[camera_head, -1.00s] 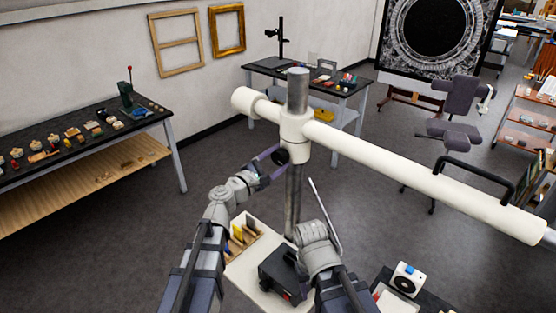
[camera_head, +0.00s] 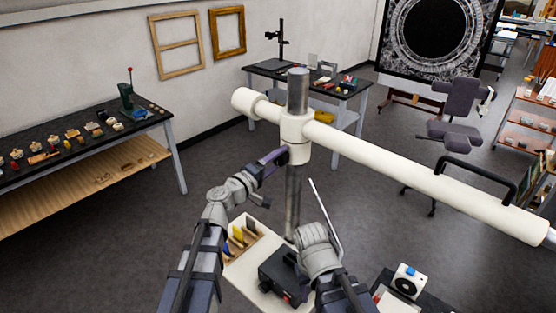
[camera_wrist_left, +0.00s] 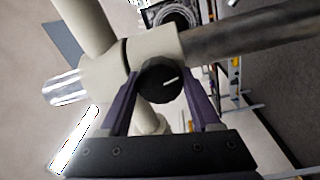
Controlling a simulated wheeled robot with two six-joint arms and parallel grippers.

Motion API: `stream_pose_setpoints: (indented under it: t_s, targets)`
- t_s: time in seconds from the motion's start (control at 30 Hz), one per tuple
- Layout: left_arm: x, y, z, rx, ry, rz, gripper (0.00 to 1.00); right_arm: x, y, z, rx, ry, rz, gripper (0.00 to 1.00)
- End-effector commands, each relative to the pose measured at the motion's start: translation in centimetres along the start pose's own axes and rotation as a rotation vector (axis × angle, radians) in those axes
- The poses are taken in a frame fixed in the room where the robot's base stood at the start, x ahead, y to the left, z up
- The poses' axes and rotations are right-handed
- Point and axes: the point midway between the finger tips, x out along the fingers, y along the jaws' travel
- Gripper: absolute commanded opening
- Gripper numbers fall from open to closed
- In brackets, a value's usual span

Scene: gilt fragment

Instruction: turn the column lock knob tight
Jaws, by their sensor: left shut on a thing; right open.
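The black column lock knob (camera_wrist_left: 160,80) sits on the side of the cream collar (camera_head: 296,128) around the grey metal column (camera_head: 293,190). A pale line marks the knob's face. My left gripper (camera_wrist_left: 161,92) has its purple fingers on either side of the knob and is shut on it. In the head view my left gripper (camera_head: 272,158) reaches the collar from the left and mostly hides the knob. My right gripper (camera_head: 298,260) is low by the column, away from the knob; it is open, but its fingers are hard to make out.
A long cream boom (camera_head: 420,178) runs from the collar to the right, with a black handle (camera_head: 478,172). A pale stand top (camera_head: 243,270) below holds a small rack (camera_head: 241,236) and a dark box (camera_head: 277,270). Workbenches stand left and behind.

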Motion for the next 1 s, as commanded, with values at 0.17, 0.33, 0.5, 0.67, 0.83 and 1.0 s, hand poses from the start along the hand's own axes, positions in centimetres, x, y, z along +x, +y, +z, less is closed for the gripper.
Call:
stream_pose_setpoints:
  t_s: [0.17, 0.33, 0.5, 0.67, 0.83, 1.0]
  targets:
    - [-0.04, -0.05, 0.04, 0.094, -0.006, 0.001, 0.08, 0.05, 0.0, 0.0, 0.0, 0.0, 0.0, 0.47]
    - [-0.05, -0.05, 0.06, 0.149, -0.009, 0.003, 0.08, 0.06, -0.01, 0.0, 0.0, 0.0, 0.0, 0.47]
    - [-0.06, -0.05, 0.08, 0.175, -0.011, 0.003, 0.08, 0.07, -0.01, 0.0, 0.0, 0.0, 0.0, 0.47]
    - [-0.06, -0.06, 0.1, 0.183, -0.011, 0.003, 0.08, 0.07, -0.01, 0.0, 0.0, 0.0, 0.0, 0.47]
    - [-0.07, -0.06, 0.11, 0.182, -0.012, 0.003, 0.08, 0.08, -0.01, 0.0, 0.0, 0.0, 0.0, 0.47]
    - [-0.07, -0.06, 0.12, 0.182, -0.012, 0.003, 0.71, 0.08, -0.01, 0.0, 0.0, 0.0, 0.0, 0.47]
